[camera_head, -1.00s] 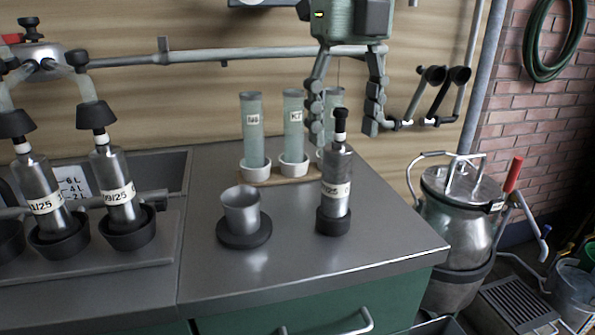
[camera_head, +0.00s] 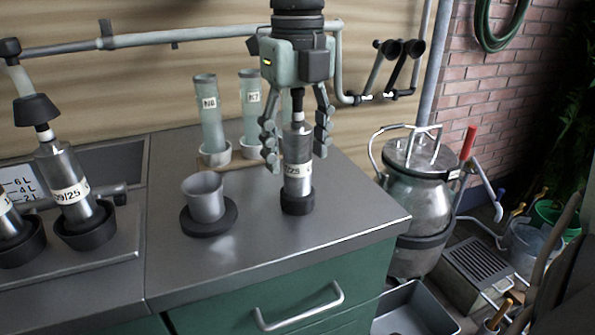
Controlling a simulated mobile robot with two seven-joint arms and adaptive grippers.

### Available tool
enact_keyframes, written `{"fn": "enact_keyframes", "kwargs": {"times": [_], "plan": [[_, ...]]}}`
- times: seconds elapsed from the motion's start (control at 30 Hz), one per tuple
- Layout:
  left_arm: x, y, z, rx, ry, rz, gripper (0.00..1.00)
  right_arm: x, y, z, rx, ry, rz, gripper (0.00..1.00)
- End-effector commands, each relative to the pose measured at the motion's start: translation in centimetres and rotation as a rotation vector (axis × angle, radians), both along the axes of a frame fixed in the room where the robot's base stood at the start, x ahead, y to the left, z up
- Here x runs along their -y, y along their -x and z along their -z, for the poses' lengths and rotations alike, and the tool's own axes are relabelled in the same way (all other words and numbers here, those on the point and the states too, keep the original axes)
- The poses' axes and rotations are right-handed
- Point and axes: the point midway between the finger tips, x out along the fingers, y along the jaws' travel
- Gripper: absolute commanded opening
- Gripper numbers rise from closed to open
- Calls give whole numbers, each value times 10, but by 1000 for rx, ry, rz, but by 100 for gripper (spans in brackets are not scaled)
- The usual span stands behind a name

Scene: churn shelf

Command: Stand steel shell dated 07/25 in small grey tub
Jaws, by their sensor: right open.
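A steel shell (camera_head: 298,178) stands upright in a black base cup on the counter; its pale band shows a date ending in /25, the rest unclear. My right gripper (camera_head: 297,155) points down over it, open, with one finger on each side of the shell's upper part. I cannot tell whether the fingers touch it. A small grey tub (camera_head: 205,197), round and open-topped, sits on a black disc to the left of the shell and looks empty. My left gripper is not in view.
Green-tinted tubes (camera_head: 208,115) stand in white cups on a wooden strip behind the tub. The counter's (camera_head: 250,255) front is clear. A milk can (camera_head: 412,190) and a grey bin (camera_head: 415,315) are at the right.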

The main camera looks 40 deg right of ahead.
Motion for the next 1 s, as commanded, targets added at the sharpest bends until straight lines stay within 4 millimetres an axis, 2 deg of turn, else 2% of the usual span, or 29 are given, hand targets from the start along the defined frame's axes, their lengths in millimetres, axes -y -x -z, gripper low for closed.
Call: {"fn": "enact_keyframes", "kwargs": {"times": [0.07, 0.5, 0.83, 1.0], "plan": [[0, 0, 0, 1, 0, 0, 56, 0, 0, 0, 0, 0, 0, 55], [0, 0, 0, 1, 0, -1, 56, 0, 0, 0, 0, 1, 0, 0], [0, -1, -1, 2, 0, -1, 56, 0, 0, -3, 2, 1, 0, 0], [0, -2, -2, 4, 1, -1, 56, 0, -1, -14, 3, 1, 1, 0]]}}
